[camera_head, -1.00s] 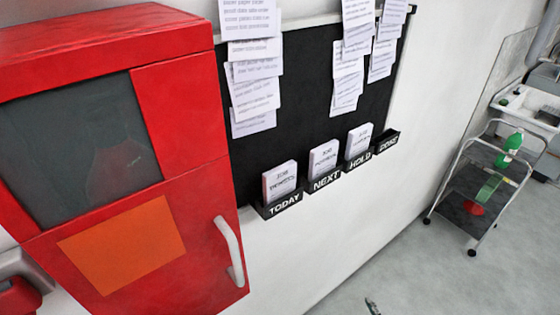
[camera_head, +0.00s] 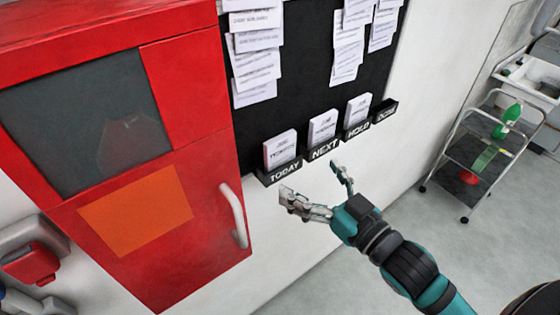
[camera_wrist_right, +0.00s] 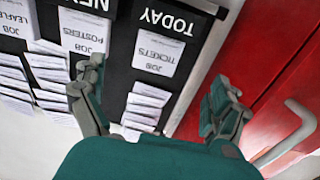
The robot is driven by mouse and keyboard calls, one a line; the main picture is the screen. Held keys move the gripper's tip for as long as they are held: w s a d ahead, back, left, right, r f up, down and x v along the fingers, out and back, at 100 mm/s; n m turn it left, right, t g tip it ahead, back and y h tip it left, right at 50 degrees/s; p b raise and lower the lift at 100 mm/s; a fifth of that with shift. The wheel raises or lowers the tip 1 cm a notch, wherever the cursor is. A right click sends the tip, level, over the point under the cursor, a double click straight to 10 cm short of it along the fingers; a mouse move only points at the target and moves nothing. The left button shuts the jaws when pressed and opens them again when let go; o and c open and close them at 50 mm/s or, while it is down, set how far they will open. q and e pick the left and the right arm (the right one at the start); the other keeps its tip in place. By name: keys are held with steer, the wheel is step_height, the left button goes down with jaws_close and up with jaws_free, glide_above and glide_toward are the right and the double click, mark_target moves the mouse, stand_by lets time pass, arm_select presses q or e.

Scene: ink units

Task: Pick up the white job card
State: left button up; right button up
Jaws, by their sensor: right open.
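White job cards stand in labelled black pockets on a black wall board (camera_head: 300,75). One card (camera_head: 280,149) is in the TODAY pocket (camera_head: 284,172), one (camera_head: 322,127) in NEXT and one (camera_head: 358,109) in HOLD. In the right wrist view the TODAY card (camera_wrist_right: 157,52) reads "JOB TICKETS", the NEXT card (camera_wrist_right: 84,32) "JOB POSTERS" and the HOLD card (camera_wrist_right: 15,20) "JOB LEAFLETS". My right gripper (camera_head: 313,182) is open and empty, in front of and below the TODAY and NEXT pockets. The wrist view shows its fingers (camera_wrist_right: 158,78) spread wide. My left gripper is out of view.
A red cabinet (camera_head: 205,115) with a white handle (camera_head: 233,215) stands close left of the pockets. The DONE pocket (camera_head: 385,112) looks empty. Paper sheets (camera_head: 256,65) hang above. A trolley (camera_head: 465,178) stands on the floor at right.

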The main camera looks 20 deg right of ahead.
mark_target(282, 154)
steer(key=b+x, duration=0.2)
steer(key=x, duration=0.2)
steer(key=shift+w, duration=0.2)
steer(key=shift+w+a+b, duration=0.1)
steer(key=shift+w+b, duration=0.2)
steer(key=shift+w+a, duration=0.15)
steer(key=shift+w, duration=0.25)
steer(key=p+x, duration=0.2)
steer(key=x, duration=0.2)
steer(key=shift+w+a+f, duration=0.1)
steer(key=shift+w+f, duration=0.1)
steer(key=shift+w, duration=0.2)
steer(key=shift+s, duration=0.1)
steer(key=shift+c, duration=0.9)
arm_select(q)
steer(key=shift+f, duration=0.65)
arm_select(e)
steer(key=c, duration=1.1)
